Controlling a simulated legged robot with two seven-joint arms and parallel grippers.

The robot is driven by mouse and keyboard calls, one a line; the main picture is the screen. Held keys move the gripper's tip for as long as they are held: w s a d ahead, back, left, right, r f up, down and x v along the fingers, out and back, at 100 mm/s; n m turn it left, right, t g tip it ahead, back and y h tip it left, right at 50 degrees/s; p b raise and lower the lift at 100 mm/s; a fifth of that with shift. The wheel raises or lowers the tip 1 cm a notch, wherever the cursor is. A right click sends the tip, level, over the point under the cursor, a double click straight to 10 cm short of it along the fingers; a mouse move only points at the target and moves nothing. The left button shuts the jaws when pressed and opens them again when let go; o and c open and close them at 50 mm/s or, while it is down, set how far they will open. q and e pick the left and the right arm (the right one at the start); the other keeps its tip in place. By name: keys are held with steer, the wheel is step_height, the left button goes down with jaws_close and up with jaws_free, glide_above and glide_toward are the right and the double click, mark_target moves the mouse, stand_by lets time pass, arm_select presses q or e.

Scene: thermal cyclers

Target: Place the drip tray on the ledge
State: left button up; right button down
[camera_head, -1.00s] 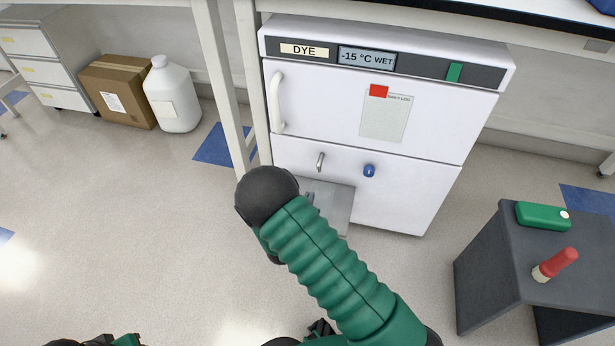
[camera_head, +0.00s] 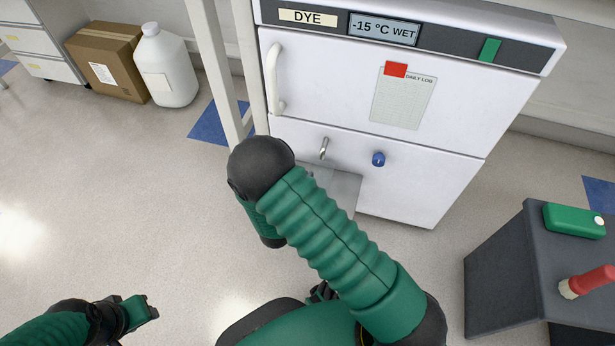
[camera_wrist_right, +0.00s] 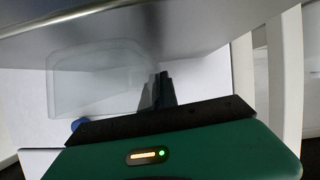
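In the right wrist view a clear, pale tray-like panel (camera_wrist_right: 95,82), which I take for the drip tray, has its edge at the dark fingers of my right gripper (camera_wrist_right: 160,90). The fingers look close together on it. A grey metal sheet with a bright edge (camera_wrist_right: 150,22) crosses the top of that view; I cannot tell if it is the ledge. In the head view a grey plate (camera_head: 345,187) shows low against the freezer's front, partly behind my right arm, which hides the right gripper. My left gripper (camera_head: 143,307) is low at the left, apart from everything; its fingers are unclear.
The white freezer (camera_head: 440,175) has a white handle, a small metal handle and a blue knob (camera_head: 378,159). A dark stand (camera_head: 500,260) at right bears a green box and a red-capped item. A carton (camera_head: 105,58) and white jug (camera_head: 165,65) stand at left. Floor at left is clear.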

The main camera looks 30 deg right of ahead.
steer(key=shift+a+f, duration=0.1)
steer(key=shift+a, duration=0.05)
steer(key=c, duration=2.1)
jaws_free()
steer(key=o, duration=0.5)
steer(key=shift+d+f, duration=0.15)
steer(key=shift+d, duration=0.15)
steer(key=shift+c, duration=0.2)
arm_select(q)
steer(key=shift+f, duration=0.1)
arm_select(e)
steer(key=shift+a, duration=0.1)
